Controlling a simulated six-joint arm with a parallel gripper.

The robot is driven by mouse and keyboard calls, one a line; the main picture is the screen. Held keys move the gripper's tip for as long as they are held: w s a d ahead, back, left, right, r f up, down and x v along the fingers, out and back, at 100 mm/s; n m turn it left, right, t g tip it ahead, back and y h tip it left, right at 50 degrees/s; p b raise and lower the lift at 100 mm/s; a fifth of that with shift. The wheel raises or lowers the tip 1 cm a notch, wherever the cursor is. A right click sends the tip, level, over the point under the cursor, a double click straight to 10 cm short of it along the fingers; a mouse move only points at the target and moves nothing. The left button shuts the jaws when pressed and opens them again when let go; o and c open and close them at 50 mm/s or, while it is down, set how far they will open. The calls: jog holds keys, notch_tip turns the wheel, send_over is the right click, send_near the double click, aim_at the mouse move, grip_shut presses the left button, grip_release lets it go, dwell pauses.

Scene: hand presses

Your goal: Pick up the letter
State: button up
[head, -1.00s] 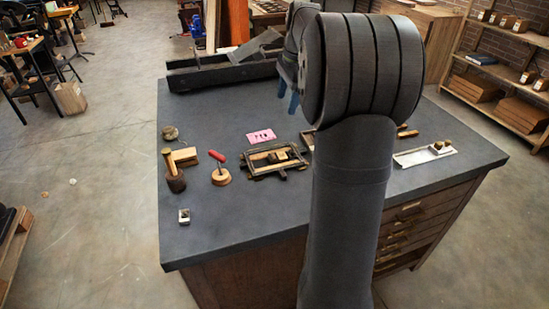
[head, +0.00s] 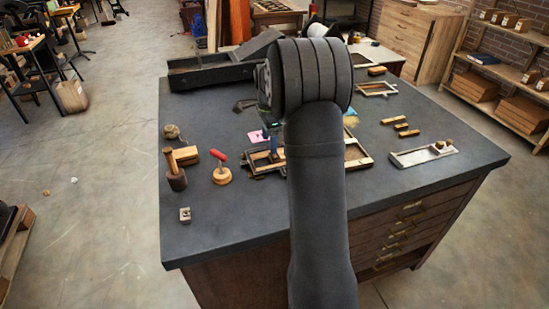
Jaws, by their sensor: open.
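No piece is plainly marked as the letter. A small metal block (head: 185,214), which may be a type letter, stands at the left front of the dark bench. A wood and metal frame (head: 258,166) lies near the bench's middle, largely hidden by my arm. My gripper (head: 273,148) points down over this frame, its blue fingers partly hidden behind my arm's round joint. It is open. Whether anything sits between the fingers, or whether they touch the frame, I cannot tell. A pink card (head: 255,137) lies just left of the fingers.
A long dark trough (head: 215,72) lies at the back. A pale tray (head: 425,156) and several wooden strips (head: 401,126) lie right.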

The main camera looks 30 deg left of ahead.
jog(key=shift+w+d+f, duration=0.2)
jog(key=shift+f, duration=0.75)
jog(key=shift+w+d+f, duration=0.15)
jog(key=shift+d+f, duration=0.1)
jog(key=shift+f, duration=0.75)
jog(key=shift+w+d+f, duration=0.2)
jog(key=shift+f, duration=0.75)
jog(key=c, duration=1.1)
